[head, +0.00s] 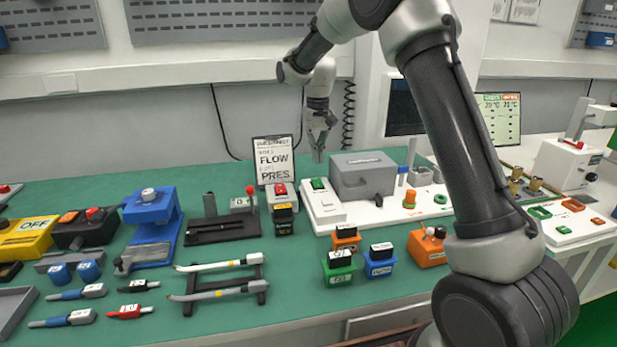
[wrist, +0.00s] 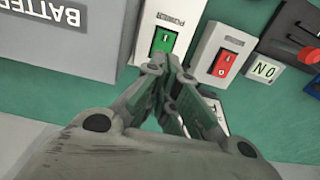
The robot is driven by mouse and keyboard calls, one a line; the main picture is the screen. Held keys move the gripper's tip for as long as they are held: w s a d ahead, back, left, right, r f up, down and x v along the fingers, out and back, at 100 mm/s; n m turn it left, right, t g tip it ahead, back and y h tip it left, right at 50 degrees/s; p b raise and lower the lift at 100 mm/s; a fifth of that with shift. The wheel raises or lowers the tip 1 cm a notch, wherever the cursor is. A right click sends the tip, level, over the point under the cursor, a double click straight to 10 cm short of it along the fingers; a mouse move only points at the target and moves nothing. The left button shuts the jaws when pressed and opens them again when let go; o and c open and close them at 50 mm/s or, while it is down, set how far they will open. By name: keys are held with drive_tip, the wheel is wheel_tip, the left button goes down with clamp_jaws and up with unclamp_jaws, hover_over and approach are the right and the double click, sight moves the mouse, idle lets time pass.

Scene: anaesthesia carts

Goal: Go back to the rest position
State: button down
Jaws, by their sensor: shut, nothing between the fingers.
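My gripper (head: 318,152) hangs from the raised arm in the head view, fingers pointing down, above the back of the green bench. In the wrist view my gripper (wrist: 172,127) is shut and empty, with its fingertips together. Below and beyond it are a white box with a green power switch (wrist: 163,40) and a smaller box with a red switch (wrist: 222,63). In the head view the green switch (head: 318,184) and the red switch (head: 281,189) sit below the gripper. I cannot see it touching anything.
A grey battery box (head: 362,176) stands just right of the gripper. A clipboard marked FLOW PRES (head: 273,160) stands to its left. A blue press (head: 151,222), a black rack with pale tools (head: 222,290) and small coloured blocks (head: 380,260) occupy the bench. A monitor (head: 404,108) stands behind my arm.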

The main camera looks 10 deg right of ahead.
drive_tip(key=s+d+r+t, duration=0.1)
drive_tip(key=s+d+r, duration=0.4)
drive_tip(key=s+r, duration=0.3)
drive_tip(key=s+d+r+t, duration=0.1)
drive_tip(key=s+d+r, duration=0.4)
drive_tip(key=s, duration=0.5)
drive_tip(key=s+d+f+t, duration=0.1)
drive_tip(key=s+d, duration=0.1)
drive_tip(key=s, duration=0.9)
drive_tip(key=s+d+t, duration=0.1)
drive_tip(key=s+d, duration=0.1)
drive_tip(key=s, duration=0.9)
drive_tip(key=shift+d+f, duration=0.35)
drive_tip(key=shift+d, duration=0.05)
